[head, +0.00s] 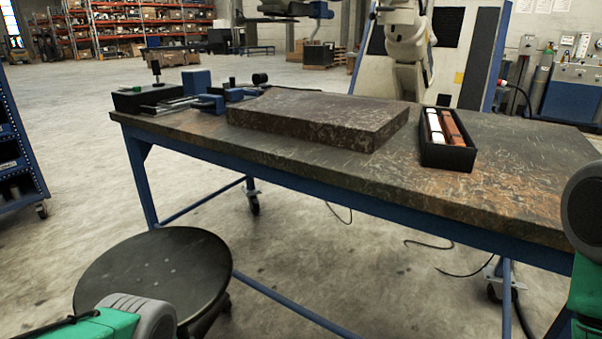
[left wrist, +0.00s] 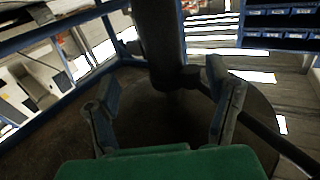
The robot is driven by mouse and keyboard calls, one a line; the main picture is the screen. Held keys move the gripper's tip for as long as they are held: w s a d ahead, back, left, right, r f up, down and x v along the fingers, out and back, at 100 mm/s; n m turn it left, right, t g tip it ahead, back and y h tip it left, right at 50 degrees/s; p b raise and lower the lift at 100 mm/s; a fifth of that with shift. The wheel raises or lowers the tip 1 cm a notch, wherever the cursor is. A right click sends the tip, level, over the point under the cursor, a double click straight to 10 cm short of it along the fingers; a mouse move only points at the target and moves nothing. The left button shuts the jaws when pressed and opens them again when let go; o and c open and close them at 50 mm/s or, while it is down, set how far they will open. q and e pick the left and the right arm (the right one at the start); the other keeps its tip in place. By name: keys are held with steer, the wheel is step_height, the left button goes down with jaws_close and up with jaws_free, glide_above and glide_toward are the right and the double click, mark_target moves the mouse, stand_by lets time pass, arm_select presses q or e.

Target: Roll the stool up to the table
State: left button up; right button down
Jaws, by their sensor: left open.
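The stool has a round black seat (head: 155,275) and stands on the floor at the lower left of the head view, in front of the table's left part. The table (head: 500,185) has a dark worn top and a blue frame. A floor gap separates seat and table edge in the head view. In the left wrist view my left gripper (left wrist: 160,88) is open, its fingers spread. The dark stool post (left wrist: 160,35) appears in line with the gap between them; I cannot tell whether it is between or beyond the fingertips. My right gripper is not in view.
On the table lie a dark stone slab (head: 315,118), a black box (head: 447,150) with white and brown items, and blue fixtures (head: 205,100). A blue rack (head: 18,150) stands at the left. Table castors (head: 253,203) and cables (head: 430,243) are on the floor.

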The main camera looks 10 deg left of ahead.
arm_select(q)
steer(key=s+d+m+g+h, duration=0.4)
steer(key=s+d+g+h, duration=0.35)
steer(key=d, duration=0.25)
steer(key=s+d+r+m+g+h, duration=0.1)
steer(key=s+d+r+m+g, duration=0.2)
steer(key=s, duration=0.7)
steer(key=s+d+r+g+h, duration=0.1)
steer(key=s+r+g, duration=0.35)
steer(key=s, duration=0.45)
step_height(320, 180, up, 19)
steer(key=s+p, duration=0.1)
steer(key=p, duration=1.6)
steer(key=shift+s+t+p, duration=0.25)
steer(key=shift+t+p, duration=0.05)
